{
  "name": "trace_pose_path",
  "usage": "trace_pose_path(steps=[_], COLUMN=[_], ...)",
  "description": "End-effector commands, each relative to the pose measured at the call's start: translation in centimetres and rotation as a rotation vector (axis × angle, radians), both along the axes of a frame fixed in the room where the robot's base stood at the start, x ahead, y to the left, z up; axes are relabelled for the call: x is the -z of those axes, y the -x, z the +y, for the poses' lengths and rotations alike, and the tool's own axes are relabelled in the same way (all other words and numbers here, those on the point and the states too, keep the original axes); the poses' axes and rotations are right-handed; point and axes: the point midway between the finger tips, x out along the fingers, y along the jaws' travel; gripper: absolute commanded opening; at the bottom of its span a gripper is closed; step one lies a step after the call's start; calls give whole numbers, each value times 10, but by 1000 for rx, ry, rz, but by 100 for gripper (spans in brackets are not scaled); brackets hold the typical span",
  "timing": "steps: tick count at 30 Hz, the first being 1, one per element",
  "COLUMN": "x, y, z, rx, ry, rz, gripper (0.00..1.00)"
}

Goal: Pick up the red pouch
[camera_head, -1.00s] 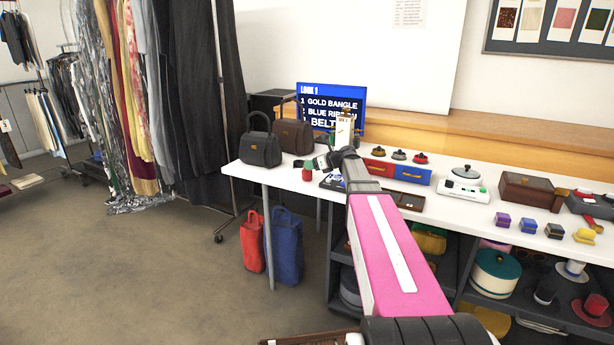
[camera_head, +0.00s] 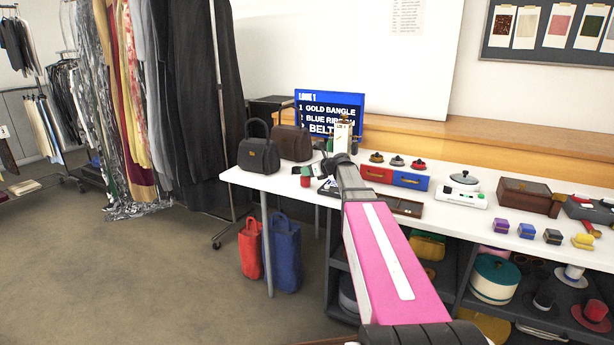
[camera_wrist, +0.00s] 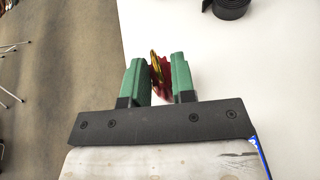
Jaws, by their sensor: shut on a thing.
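The red pouch (camera_wrist: 165,80) shows in the wrist view as a small dark red piece between the two green fingers of my gripper (camera_wrist: 159,72), with a gold edge beside it. My gripper is shut on it. In the head view the red pouch (camera_head: 305,181) shows just below the green fingers of my gripper (camera_head: 305,171), by the left part of the white table. I cannot tell whether it touches the tabletop.
A black handbag (camera_head: 258,156) and a brown bag (camera_head: 292,143) stand left of my gripper. Red and blue boxes (camera_head: 410,180) stand to the right on the white table (camera_head: 455,213). A red bag (camera_head: 250,250) and a blue bag (camera_head: 286,255) stand on the floor.

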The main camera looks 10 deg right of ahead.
Motion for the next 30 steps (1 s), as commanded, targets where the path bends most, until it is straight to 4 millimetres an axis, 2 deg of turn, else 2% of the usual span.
trace_pose_path(steps=[5,10,15,21,30], x=[-13,-40,-63,-87,-106], y=[0,0,38,71,95], z=[0,0,22,45,63], rx=[0,0,-2,-2,0], ry=[0,1,0,0,-1], rz=[-1,-4,-3,-2,-1], gripper=[1,1,1,1,1])
